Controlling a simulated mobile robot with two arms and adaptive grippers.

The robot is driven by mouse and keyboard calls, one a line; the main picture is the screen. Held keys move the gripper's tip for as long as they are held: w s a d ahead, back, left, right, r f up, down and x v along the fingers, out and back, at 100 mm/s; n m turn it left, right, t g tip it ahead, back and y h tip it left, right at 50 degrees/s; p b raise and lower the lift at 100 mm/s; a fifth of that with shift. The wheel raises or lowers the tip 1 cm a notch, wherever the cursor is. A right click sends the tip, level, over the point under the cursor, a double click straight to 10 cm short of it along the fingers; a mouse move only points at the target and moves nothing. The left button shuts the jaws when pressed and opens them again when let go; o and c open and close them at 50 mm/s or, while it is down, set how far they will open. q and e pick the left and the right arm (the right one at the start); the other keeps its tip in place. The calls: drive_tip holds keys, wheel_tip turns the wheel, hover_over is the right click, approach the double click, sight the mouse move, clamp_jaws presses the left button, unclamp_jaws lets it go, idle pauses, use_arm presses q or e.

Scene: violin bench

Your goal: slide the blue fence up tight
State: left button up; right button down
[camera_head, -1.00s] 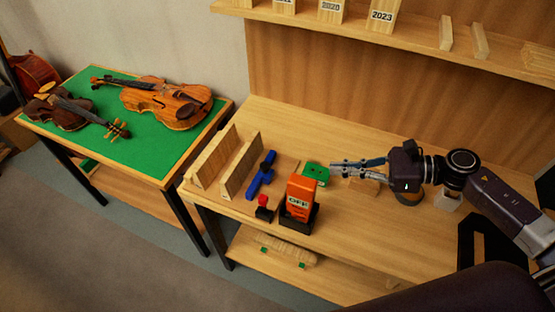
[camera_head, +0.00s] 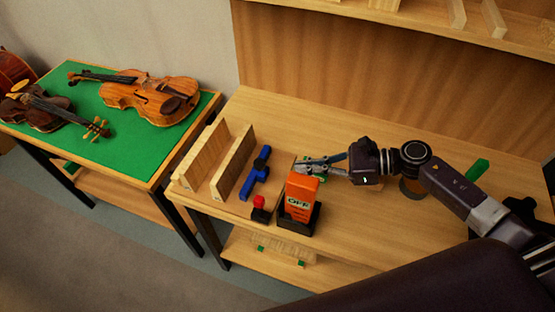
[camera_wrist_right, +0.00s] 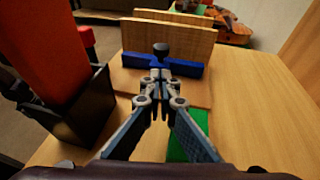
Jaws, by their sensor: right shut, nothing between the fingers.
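The blue fence (camera_head: 255,174) lies on a light wooden base board (camera_wrist_right: 200,92), beside two upright wooden boards. The nearer upright board (camera_head: 233,160) stands just left of it, and the farther one (camera_head: 202,154) beyond that. In the right wrist view the blue fence (camera_wrist_right: 185,67) runs across the base with a black knob (camera_wrist_right: 160,49) on top. My right gripper (camera_head: 299,169) is shut and empty, to the right of the fence. In the right wrist view its fingertips (camera_wrist_right: 160,76) point at the fence's middle; whether they touch it I cannot tell. My left gripper is not in view.
An orange block marked OFF (camera_head: 301,192) in a black holder stands close in front of my right gripper. A red-topped black piece (camera_head: 260,206) sits near the bench edge. A green piece (camera_head: 318,170) lies under the gripper. Violins rest on the green table (camera_head: 140,145) at left.

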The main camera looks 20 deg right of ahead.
sight(260, 160)
drive_tip(key=p+x, duration=0.1)
drive_tip(key=x, duration=0.1)
drive_tip(key=p+x, duration=0.1)
drive_tip(key=x, duration=0.1)
drive_tip(key=r+p+x, duration=0.1)
drive_tip(key=x, duration=0.2)
drive_tip(key=shift+w+a, duration=0.15)
drive_tip(key=shift+a, duration=0.1)
drive_tip(key=w+a+b, duration=0.2)
drive_tip(key=a, duration=0.1)
drive_tip(key=shift+w+a, duration=0.3)
drive_tip(key=shift+w, duration=0.05)
drive_tip(key=shift+w+a, duration=0.1)
drive_tip(key=shift+a, duration=0.1)
